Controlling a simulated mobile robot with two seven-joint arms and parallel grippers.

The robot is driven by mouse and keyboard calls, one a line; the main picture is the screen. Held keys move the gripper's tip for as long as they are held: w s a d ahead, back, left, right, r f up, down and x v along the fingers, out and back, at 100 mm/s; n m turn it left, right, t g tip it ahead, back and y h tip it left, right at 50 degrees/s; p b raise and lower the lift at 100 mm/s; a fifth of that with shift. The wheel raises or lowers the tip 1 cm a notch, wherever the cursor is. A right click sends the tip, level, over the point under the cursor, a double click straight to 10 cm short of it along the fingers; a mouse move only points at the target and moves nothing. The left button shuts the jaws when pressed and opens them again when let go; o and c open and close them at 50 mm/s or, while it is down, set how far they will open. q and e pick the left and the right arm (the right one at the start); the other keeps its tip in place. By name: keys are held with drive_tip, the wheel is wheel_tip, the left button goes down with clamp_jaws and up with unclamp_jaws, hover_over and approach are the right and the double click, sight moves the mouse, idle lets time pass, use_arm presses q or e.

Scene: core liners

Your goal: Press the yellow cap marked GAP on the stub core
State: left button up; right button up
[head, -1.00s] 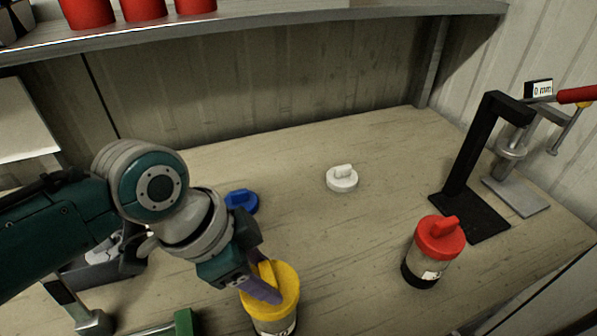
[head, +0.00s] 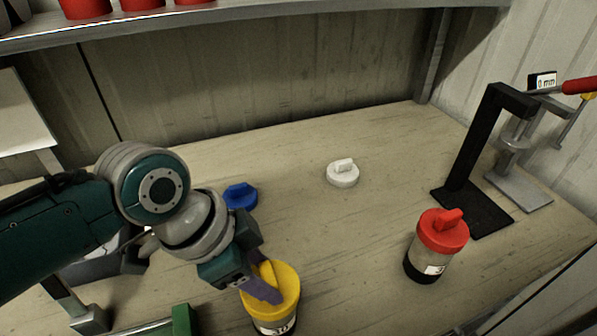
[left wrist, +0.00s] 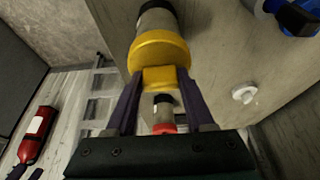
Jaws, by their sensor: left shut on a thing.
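The yellow cap (head: 284,285) sits on top of a short, clear-sided core with a dark-marked label (head: 282,326) near the front edge of the bench. It also shows in the left wrist view (left wrist: 160,49). My left gripper (head: 265,283) is shut on the raised grip of the yellow cap, with a purple finger on each side. In the left wrist view my fingers (left wrist: 160,105) flank that yellow grip. The cap appears seated on the core; any gap under it is hidden. The GAP marking cannot be read. My right gripper is not in view.
A red-capped core (head: 437,246) stands at the right. A white cap (head: 342,173) and a blue cap (head: 241,196) lie on the bench. A black stand (head: 472,209) and a clamp press (head: 520,190) are at the back right.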

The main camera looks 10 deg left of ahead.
use_arm(q)
drive_tip(key=o, duration=1.5)
drive_tip(key=shift+c, duration=0.2)
drive_tip(key=shift+r, duration=0.1)
wheel_tip(320, 180, up, 7)
drive_tip(key=p, duration=0.7)
